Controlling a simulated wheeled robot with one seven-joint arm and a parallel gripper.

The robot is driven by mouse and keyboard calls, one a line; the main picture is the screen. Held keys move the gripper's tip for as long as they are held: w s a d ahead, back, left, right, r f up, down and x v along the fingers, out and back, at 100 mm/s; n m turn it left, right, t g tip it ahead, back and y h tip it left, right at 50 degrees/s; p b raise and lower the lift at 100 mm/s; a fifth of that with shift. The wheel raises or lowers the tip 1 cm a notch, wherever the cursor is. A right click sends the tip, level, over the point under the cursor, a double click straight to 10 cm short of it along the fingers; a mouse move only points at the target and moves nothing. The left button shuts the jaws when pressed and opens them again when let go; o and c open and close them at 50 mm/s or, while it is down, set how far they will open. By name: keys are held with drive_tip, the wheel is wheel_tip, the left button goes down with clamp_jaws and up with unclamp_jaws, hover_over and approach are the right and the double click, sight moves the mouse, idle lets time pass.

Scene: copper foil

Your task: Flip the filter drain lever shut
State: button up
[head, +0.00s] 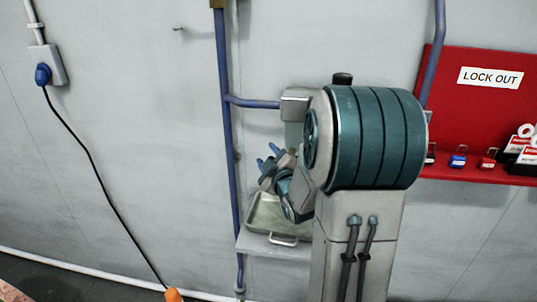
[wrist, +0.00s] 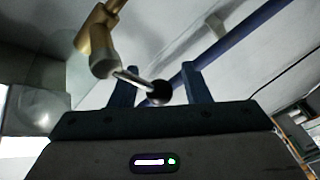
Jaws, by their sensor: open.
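In the wrist view a lever with a black ball knob (wrist: 159,92) on a thin metal rod reaches out from a grey and brass fitting (wrist: 100,48). My gripper (wrist: 157,72) has its two blue fingers spread. The knob appears between them, with gaps on both sides; I cannot tell its depth relative to the fingertips. In the head view my gripper (head: 269,155) is left of my big teal arm joint, above a tray. A grey filter housing (head: 296,104) is partly behind my arm there. The lever cannot be made out in the head view.
A blue pipe (head: 226,130) runs up the wall left of my gripper, with a branch to the housing. A shallow metal tray (head: 262,222) sits on a shelf (head: 248,246) below. A red lockout board (head: 470,110) is at right. The wall at left is mostly clear.

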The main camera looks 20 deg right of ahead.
drive_tip(key=shift+w, duration=0.1)
clamp_jaws()
drive_tip(key=shift+f+n+g+b, duration=0.35)
drive_tip(key=shift+n+b, duration=0.25)
drive_tip(key=shift+b, duration=0.55)
unclamp_jaws()
